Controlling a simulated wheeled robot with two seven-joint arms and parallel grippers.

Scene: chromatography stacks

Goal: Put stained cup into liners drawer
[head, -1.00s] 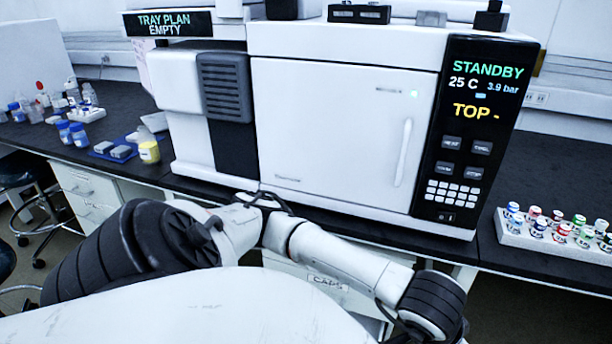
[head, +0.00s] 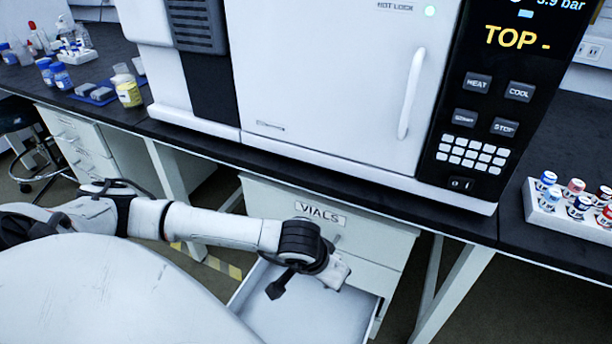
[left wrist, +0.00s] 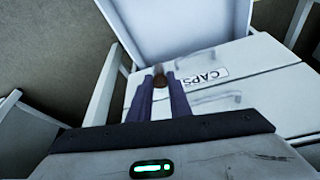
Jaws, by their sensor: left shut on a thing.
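My left gripper (left wrist: 160,78) is shut on a small brownish-grey thing, taken as the stained cup (left wrist: 159,84), of which only a little shows between the fingertips. In the head view my left arm comes in from the left. My right gripper is not in view.
A closed drawer front labelled VIALS (head: 290,207) is above the open drawer. A CAPS label (left wrist: 208,76) shows in the left wrist view. The black bench edge (head: 215,150) overhangs the drawers. A white oven (head: 310,80) and a vial rack (head: 565,222) stand on the bench.

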